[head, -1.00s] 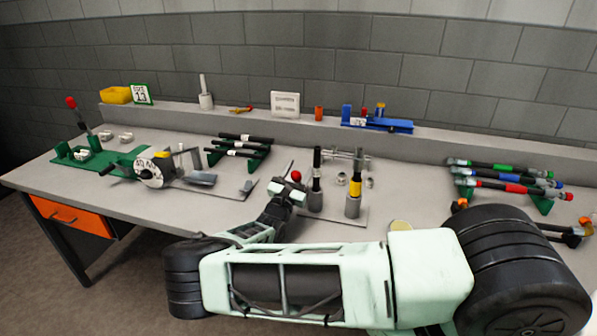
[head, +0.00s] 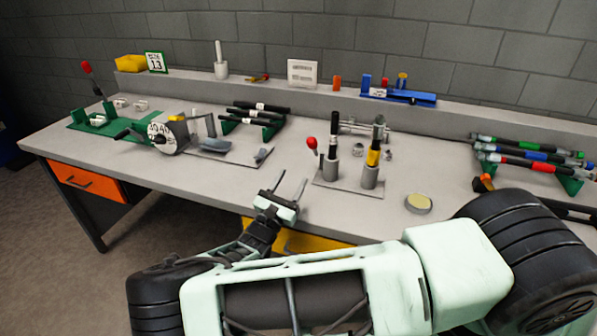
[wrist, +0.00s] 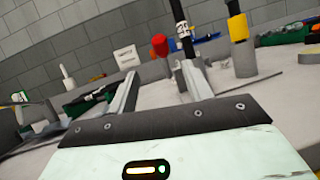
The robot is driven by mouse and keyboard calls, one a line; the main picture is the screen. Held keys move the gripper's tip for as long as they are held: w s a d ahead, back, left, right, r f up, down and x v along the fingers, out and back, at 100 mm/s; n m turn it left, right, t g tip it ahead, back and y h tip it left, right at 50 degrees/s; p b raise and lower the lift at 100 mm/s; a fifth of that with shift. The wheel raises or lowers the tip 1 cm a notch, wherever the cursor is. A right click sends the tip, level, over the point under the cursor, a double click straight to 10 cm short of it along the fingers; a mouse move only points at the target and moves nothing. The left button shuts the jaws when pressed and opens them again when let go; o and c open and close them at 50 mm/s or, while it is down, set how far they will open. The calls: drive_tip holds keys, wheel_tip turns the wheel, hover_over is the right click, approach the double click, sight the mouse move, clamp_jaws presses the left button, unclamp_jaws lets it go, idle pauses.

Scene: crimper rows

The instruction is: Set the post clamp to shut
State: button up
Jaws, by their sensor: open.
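The fixture that seems to be the post clamp has a flat grey base plate (head: 345,185) with two grey cylindrical posts. A black rod with a white label (head: 334,128) stands upright in the left post (head: 330,170). A black rod with a yellow band (head: 373,156) stands in the right post (head: 370,177). A red ball knob (head: 311,142) on a short lever stands up at the left post's side; it also shows in the wrist view (wrist: 160,45). My gripper (head: 290,183) is open and empty, left of and in front of the plate, apart from the knob.
A green-based fixture with a red-knobbed lever (head: 86,67), a dial fixture (head: 166,138) and racked black rods (head: 255,115) stand to the left. Racked coloured rods (head: 530,160) lie right. A round yellow-topped disc (head: 418,202) sits near the bench front.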

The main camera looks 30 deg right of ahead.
drive_tip(key=shift+s+a+f, duration=0.25)
drive_tip(key=shift+s+a, duration=0.1)
drive_tip(key=shift+a, duration=0.15)
